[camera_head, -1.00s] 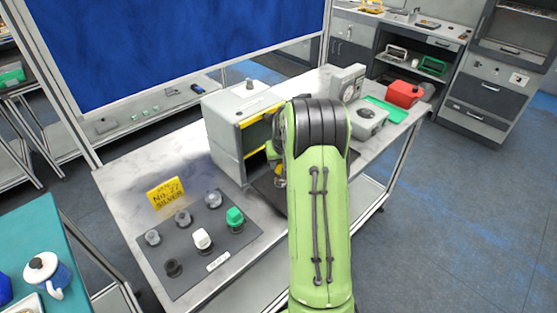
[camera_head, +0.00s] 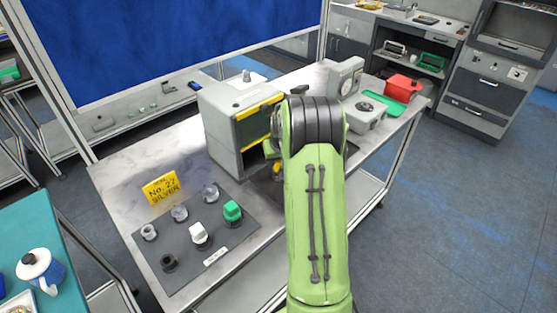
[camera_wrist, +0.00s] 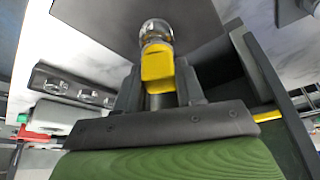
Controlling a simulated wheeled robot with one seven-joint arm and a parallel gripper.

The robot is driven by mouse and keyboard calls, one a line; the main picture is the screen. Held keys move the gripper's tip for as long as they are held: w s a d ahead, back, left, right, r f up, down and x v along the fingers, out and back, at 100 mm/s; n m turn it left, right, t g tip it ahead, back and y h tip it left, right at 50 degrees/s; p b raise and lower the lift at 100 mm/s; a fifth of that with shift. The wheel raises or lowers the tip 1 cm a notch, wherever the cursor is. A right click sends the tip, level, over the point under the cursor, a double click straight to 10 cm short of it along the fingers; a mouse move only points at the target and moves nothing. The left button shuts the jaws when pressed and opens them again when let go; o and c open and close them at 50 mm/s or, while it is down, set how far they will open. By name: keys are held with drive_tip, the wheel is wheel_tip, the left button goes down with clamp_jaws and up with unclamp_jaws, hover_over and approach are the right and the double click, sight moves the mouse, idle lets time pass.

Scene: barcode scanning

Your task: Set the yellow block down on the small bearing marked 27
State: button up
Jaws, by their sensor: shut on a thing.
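The yellow block (camera_wrist: 157,66) is between the fingers of my gripper (camera_wrist: 160,88), which is shut on it, in the wrist view. A shiny, round metallic piece (camera_wrist: 155,30) shows just beyond the block; I cannot tell whether they touch. In the head view my arm hides most of the gripper, beside the grey cabinet. A yellow sign reading "No. 27 SILVER" (camera_head: 162,188) stands behind the dark mat (camera_head: 190,275). The mat holds several small round pieces, including silver ones (camera_head: 149,232), (camera_head: 179,213), (camera_head: 210,193). I cannot read a 27 on any of them.
A white block (camera_head: 198,233) and a green block (camera_head: 232,210) sit on the mat, with a black round piece (camera_head: 169,263). The grey cabinet (camera_head: 222,138) with yellow edges stands close to my gripper. A scale (camera_head: 367,117) and red box (camera_head: 403,86) are farther right.

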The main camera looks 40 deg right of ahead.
drive_tip(key=shift+f, duration=0.15)
drive_tip(key=shift+f+b, duration=0.3)
drive_tip(key=shift+b, duration=0.1)
drive_tip(key=shift+f+b, duration=0.35)
idle(0.4)
drive_tip(key=o, duration=1.6)
drive_tip(key=shift+r, duration=0.1)
wheel_tip(320, 180, up, 8)
drive_tip(key=p, duration=0.5)
drive_tip(key=shift+p, duration=0.3)
drive_tip(key=shift+f, duration=0.2)
